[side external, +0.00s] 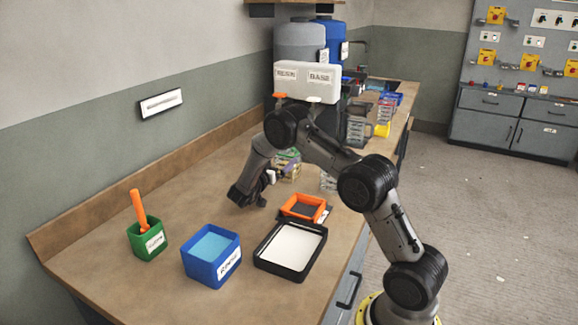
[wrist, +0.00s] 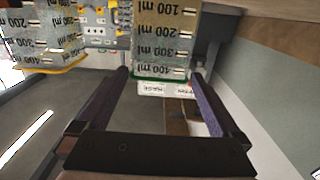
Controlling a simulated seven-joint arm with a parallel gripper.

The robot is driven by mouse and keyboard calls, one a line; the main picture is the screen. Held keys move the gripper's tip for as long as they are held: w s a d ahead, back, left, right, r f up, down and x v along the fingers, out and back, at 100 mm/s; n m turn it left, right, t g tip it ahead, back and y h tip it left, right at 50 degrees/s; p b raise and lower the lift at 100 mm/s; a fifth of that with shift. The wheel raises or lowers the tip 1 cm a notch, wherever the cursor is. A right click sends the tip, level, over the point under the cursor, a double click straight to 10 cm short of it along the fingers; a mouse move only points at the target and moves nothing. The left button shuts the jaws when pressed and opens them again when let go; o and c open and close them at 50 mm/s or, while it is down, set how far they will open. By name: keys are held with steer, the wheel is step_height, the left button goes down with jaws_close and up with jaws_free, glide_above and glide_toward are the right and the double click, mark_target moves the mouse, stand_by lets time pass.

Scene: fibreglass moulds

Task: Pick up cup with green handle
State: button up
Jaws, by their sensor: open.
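A clear measuring cup with ml marks and a green edge (wrist: 166,38) shows upside down at the top centre of the wrist view. It appears ahead of and between the fingertips of my open, empty gripper (wrist: 157,76). Its handle cannot be made out. A similar cup with a yellow edge (wrist: 45,45) is at the upper left. In the side view, my gripper (side external: 266,188) is low over the bench, beside a small group of clear cups (side external: 288,163) with green and yellow parts. My arm partly hides them.
The wooden bench (side external: 200,180) holds a green box with an orange-handled tool (side external: 146,240), a blue box (side external: 211,258), a black tray (side external: 290,250) and an orange tray (side external: 304,208) in front. Drums and a white container (side external: 306,82) stand behind. Bench left of my gripper is clear.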

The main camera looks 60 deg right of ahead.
mark_target(289, 151)
steer(key=shift+d, duration=3.45)
steer(key=shift+r, duration=0.1)
steer(key=c, duration=1.6)
steer(key=shift+r, duration=0.15)
